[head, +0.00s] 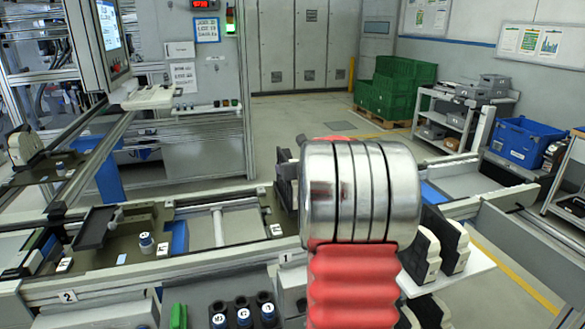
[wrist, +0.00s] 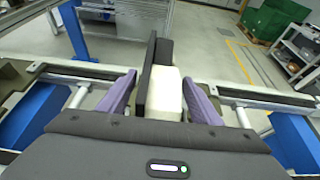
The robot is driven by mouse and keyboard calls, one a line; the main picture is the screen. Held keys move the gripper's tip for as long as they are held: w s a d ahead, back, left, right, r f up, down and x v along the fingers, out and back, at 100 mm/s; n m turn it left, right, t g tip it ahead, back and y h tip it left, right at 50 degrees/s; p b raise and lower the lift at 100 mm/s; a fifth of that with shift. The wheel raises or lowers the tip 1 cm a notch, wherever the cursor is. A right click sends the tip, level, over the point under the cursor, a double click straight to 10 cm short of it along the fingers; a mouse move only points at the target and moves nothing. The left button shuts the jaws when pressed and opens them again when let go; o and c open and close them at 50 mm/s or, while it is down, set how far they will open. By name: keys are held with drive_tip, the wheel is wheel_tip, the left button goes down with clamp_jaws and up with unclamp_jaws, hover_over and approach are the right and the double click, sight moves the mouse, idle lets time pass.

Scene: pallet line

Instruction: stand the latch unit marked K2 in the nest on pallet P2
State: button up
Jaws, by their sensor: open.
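My gripper (wrist: 159,77) shows in the wrist view as two purple fingers, spread apart. Between them stands a latch unit (wrist: 167,98) with a cream body and black plate. A gap shows beside the right finger; I cannot tell whether the left one touches. No K2 mark is legible on it. In the head view my arm hides the gripper; a dark unit (head: 286,180) shows partly behind the arm. A greenish pallet (head: 140,222) with a dark block-shaped fixture (head: 96,227) lies on the line at left, behind a rail label "2" (head: 67,296). I cannot read P2 on it.
More black and cream latch units (head: 455,240) stand at right on a white shelf. Another cream unit (head: 26,146) stands far left. Small blue-and-white cylinders (head: 243,317) sit in a dark tray in front. A screen (head: 109,25) overhangs the left. Conveyor rails border the pallets.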

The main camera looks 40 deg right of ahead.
drive_tip(key=v, duration=0.9)
drive_tip(key=shift+s+a+r, duration=0.15)
drive_tip(key=shift+s+a, duration=0.05)
drive_tip(key=shift+s, duration=0.1)
idle(0.5)
drive_tip(key=a+r+n+y, duration=0.1)
drive_tip(key=a+n+y, duration=0.7)
drive_tip(key=a+n, duration=1.8)
drive_tip(key=s+a+f+n+g+y, duration=0.15)
drive_tip(key=s+a, duration=0.25)
drive_tip(key=a, duration=0.5)
drive_tip(key=s+a+f+n+g+h, duration=0.1)
drive_tip(key=s+a+f+n+g, duration=0.2)
drive_tip(key=a, duration=0.5)
drive_tip(key=s+a+f+n+g+h, duration=0.1)
drive_tip(key=s+f+n, duration=0.1)
drive_tip(key=s+n, duration=0.3)
drive_tip(key=s+a+f+n+h, duration=0.1)
drive_tip(key=s+n, duration=0.5)
drive_tip(key=s, duration=0.2)
drive_tip(key=shift+s+f+g, duration=0.35)
drive_tip(key=shift+s+f, duration=0.05)
